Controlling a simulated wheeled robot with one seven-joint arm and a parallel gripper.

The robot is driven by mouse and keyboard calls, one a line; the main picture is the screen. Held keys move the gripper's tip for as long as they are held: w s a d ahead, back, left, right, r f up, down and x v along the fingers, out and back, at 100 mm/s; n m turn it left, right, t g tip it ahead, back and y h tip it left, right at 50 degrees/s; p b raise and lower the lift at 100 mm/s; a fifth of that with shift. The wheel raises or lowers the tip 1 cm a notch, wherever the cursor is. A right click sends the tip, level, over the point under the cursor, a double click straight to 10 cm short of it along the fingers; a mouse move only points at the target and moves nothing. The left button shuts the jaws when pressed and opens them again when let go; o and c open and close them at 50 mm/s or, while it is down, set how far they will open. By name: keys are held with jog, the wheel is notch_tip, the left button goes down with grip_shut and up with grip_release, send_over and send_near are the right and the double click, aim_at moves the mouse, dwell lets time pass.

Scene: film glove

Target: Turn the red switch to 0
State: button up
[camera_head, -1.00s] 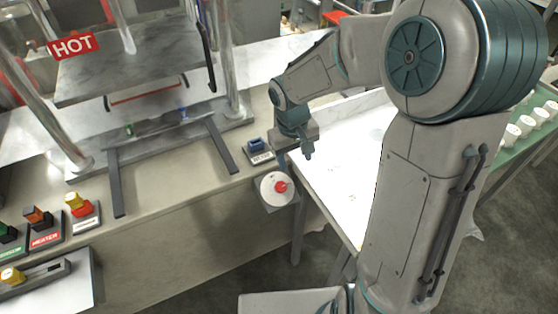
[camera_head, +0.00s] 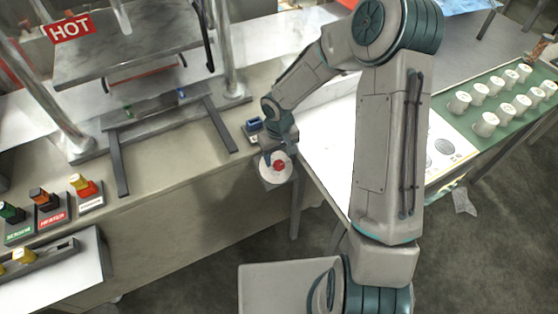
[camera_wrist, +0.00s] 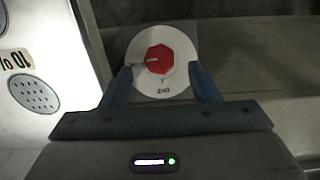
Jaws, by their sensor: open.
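The red switch (camera_head: 279,165) is a small red knob on a round white dial (camera_head: 270,175), at the front edge of the counter in the head view. In the wrist view the red switch (camera_wrist: 160,60) is an octagonal knob with a pale pointer mark towards its left side. The white dial (camera_wrist: 163,88) carries small lettering near its bottom edge, too small to read surely. My gripper (camera_wrist: 162,78) is open, with one finger on each side of the dial and the knob between them. In the head view my gripper (camera_head: 272,158) is right at the dial, partly hidden by its own wrist.
A blue switch (camera_head: 254,125) sits on the counter beside my wrist. A press with a HOT sign (camera_head: 70,29) stands at the back left. Yellow, orange and green switches (camera_head: 40,196) are at the left. A white table (camera_head: 330,160) lies right of the dial; a green tray (camera_head: 480,135) holds several white cups.

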aim_at(279, 163)
jog(key=shift+f, duration=1.8)
jog(key=c, duration=1)
jog(key=shift+o, duration=0.2)
